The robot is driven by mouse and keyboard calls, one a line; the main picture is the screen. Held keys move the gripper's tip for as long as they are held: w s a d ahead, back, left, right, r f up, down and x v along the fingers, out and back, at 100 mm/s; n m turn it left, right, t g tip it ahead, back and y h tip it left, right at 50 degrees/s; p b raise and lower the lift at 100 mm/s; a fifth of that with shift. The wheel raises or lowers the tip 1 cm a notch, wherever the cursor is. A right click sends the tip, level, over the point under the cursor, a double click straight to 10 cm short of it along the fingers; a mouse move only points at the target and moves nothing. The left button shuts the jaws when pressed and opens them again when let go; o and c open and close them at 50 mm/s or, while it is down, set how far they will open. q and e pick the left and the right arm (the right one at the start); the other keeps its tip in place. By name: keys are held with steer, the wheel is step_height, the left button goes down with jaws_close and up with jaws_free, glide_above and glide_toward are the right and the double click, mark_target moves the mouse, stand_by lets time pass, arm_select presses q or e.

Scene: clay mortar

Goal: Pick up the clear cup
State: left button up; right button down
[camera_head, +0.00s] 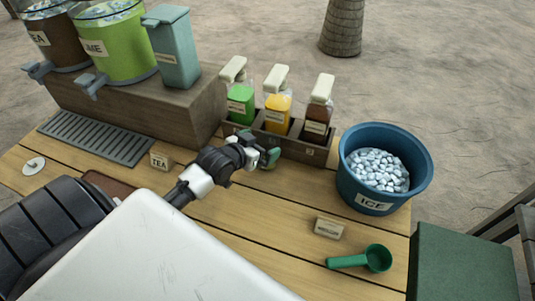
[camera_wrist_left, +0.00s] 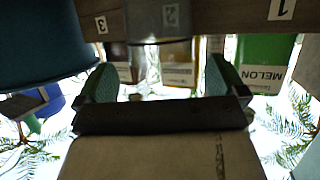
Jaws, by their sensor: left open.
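I cannot make out the clear cup for certain in either view. In the left wrist view, a paler, rounded, see-through-looking patch (camera_wrist_left: 170,22) lies over the rack's number 2; I cannot tell if it is the cup. My left gripper (camera_head: 268,157) is open, low over the wooden table in front of the bottle rack (camera_head: 305,150). In the left wrist view its two green-padded fingers (camera_wrist_left: 162,78) stand apart, with bottles behind them and nothing clearly gripped. My right gripper is not in view.
Green (camera_head: 241,103), orange (camera_head: 278,113) and brown (camera_head: 317,122) bottles stand in the rack. A blue ice bucket (camera_head: 350,185) is right of them, with a green scoop (camera_head: 376,258) and a small sign (camera_head: 329,228) in front. Drink dispensers (camera_head: 122,50) stand at the back left.

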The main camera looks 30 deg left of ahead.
mark_target(274, 138)
arm_select(q)
steer(key=x, duration=0.4)
steer(key=shift+f, duration=0.1)
steer(key=shift+s, duration=0.1)
steer(key=c, duration=1.2)
